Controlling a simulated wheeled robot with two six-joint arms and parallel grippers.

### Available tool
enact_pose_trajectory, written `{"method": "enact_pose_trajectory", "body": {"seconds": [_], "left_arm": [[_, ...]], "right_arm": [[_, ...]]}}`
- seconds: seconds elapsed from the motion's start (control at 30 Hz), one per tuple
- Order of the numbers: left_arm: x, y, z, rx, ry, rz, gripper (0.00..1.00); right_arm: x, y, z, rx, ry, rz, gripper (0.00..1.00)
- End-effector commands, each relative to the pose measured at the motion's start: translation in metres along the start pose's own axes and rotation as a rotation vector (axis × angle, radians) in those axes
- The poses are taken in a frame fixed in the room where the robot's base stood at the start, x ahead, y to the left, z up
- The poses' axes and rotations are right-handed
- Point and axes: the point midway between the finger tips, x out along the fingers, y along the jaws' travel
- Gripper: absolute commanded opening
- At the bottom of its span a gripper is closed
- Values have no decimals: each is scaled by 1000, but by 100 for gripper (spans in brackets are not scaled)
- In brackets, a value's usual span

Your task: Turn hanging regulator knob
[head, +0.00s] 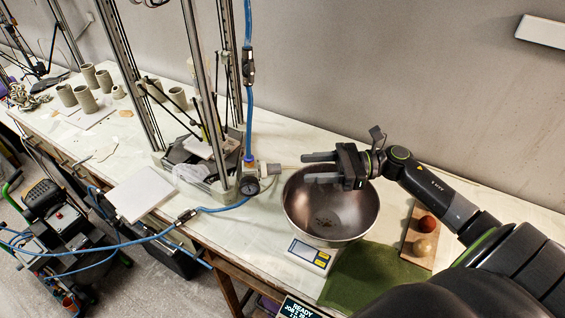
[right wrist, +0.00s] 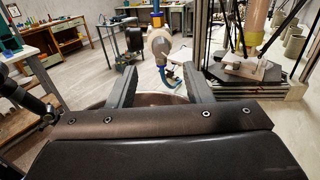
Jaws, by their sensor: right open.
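The regulator (head: 249,168) hangs on a blue hose, with a round pressure gauge (head: 249,186) low on its front. Its pale knob (head: 271,169) sticks out to the right, towards my right gripper. In the right wrist view the knob (right wrist: 158,43) shows ahead, beyond and above the fingertips. My right gripper (head: 305,168) is open and empty, its fingers pointing left at the knob with a gap between. The fingers also show apart in the right wrist view (right wrist: 158,73). My left gripper is not in view.
A metal bowl (head: 330,212) on a scale (head: 311,254) stands below my right gripper. A board with two balls (head: 421,236) lies to the right, by a green cloth (head: 375,278). A delta printer frame (head: 190,90) stands left of the regulator. Clay cylinders (head: 85,99) stand farther left.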

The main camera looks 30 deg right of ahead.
Motion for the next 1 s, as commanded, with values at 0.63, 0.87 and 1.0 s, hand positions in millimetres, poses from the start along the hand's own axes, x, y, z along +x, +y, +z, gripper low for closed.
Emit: {"method": "enact_pose_trajectory", "body": {"seconds": [0.63,0.87,1.0], "left_arm": [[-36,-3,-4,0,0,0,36],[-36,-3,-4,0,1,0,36],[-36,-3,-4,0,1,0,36]], "right_arm": [[73,0,1,0,-1,-1,46],[74,0,0,0,1,-1,46],[74,0,0,0,1,-1,39]]}}
